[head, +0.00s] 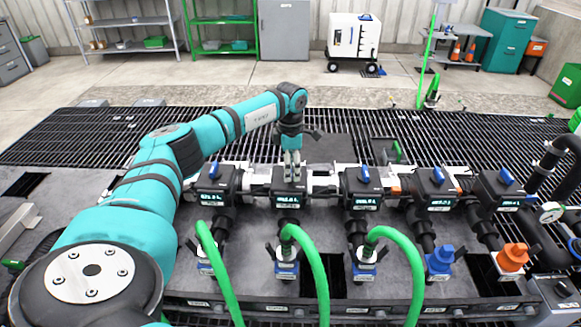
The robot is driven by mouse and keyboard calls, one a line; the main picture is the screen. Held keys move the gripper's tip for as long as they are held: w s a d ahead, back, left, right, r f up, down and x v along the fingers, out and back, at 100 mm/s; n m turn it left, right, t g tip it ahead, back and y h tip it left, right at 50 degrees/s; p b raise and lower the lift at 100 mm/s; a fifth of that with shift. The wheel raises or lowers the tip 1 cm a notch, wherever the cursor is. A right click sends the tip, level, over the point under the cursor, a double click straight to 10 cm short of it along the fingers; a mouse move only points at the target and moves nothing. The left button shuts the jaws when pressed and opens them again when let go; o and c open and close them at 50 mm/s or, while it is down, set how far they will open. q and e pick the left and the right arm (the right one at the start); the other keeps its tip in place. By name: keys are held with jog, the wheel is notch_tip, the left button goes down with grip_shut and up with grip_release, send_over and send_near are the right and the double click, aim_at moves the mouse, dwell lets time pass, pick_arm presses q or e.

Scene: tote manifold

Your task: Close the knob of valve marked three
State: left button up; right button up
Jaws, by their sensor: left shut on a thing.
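A row of several black valve bodies with lit displays runs across the manifold. My left gripper (291,172) points down at the second valve from the left (288,201). Its fingers are shut on that valve's knob, which they mostly hide, so I cannot tell how it is turned. Blue knobs show on the far-left valve (213,171), the middle valve (364,174), the fourth valve (437,175) and the far-right valve (507,177). The numbers on the valves are too small to read, so I cannot tell which is marked three. My right gripper is not in view.
Green hoses (318,268) arch up in front of the left three valves. A blue fitting (439,259) and an orange fitting (512,257) stand at the right. A pressure gauge (551,212) and black pipes are at the far right. Floor grating (80,135) lies behind.

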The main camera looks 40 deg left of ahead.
pick_arm(q)
jog(key=shift+r+m, duration=0.1)
jog(key=shift+m, duration=0.7)
jog(key=o, duration=1.2)
notch_tip(320, 180, up, 12)
jog(key=shift+f, duration=0.1)
